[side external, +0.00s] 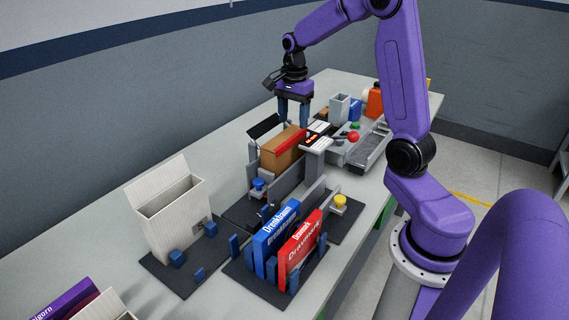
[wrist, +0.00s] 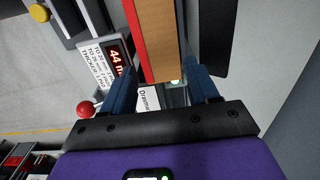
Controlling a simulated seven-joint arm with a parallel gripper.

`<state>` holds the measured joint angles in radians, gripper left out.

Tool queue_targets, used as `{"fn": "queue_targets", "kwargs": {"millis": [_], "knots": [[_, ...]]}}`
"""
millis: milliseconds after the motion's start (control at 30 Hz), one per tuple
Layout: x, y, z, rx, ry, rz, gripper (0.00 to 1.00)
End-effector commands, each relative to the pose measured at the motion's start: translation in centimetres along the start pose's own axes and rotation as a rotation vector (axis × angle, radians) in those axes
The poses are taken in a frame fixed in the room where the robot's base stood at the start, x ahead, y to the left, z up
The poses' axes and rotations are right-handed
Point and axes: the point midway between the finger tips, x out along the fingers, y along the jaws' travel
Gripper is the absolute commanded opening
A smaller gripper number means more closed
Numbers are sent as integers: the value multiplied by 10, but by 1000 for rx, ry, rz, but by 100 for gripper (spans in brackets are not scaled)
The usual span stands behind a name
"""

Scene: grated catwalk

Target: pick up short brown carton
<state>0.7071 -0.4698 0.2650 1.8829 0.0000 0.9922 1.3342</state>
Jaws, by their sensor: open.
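The short brown carton (side external: 281,153) stands in a grey holder on the bench, with a red strip along one side. In the wrist view the carton (wrist: 160,38) shows its brown top and red edge, reaching in between my fingers from above. My gripper (side external: 293,118) hangs pointing down over the far end of the carton, in blue fingers. In the wrist view my gripper (wrist: 165,85) is open, one finger on each side of the carton's near end. Whether either finger touches the carton cannot be told.
A grey holder wall (side external: 286,186) and a dark tilted flap (side external: 264,126) flank the carton. A control panel with a display (side external: 318,132) and a red knob (side external: 353,137) stand to the right. Blue (side external: 276,231) and red boxes (side external: 300,246) and a white open box (side external: 172,213) stand in front.

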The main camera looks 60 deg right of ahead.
Motion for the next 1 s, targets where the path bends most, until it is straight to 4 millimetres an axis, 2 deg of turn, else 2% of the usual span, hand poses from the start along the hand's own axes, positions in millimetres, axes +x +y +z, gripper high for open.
{"fn": "queue_targets", "kwargs": {"millis": [133,300,567,600,667,700,767,1000], "knots": [[23,0,2,-1,-1,6,60],[40,0,2,0,0,3,60],[43,-1,2,0,0,1,60],[43,-1,2,0,0,1,56],[43,-1,2,0,0,1,37],[43,-1,2,0,0,1,24],[42,-1,2,0,0,1,6],[42,-1,2,0,0,-1,6]]}}
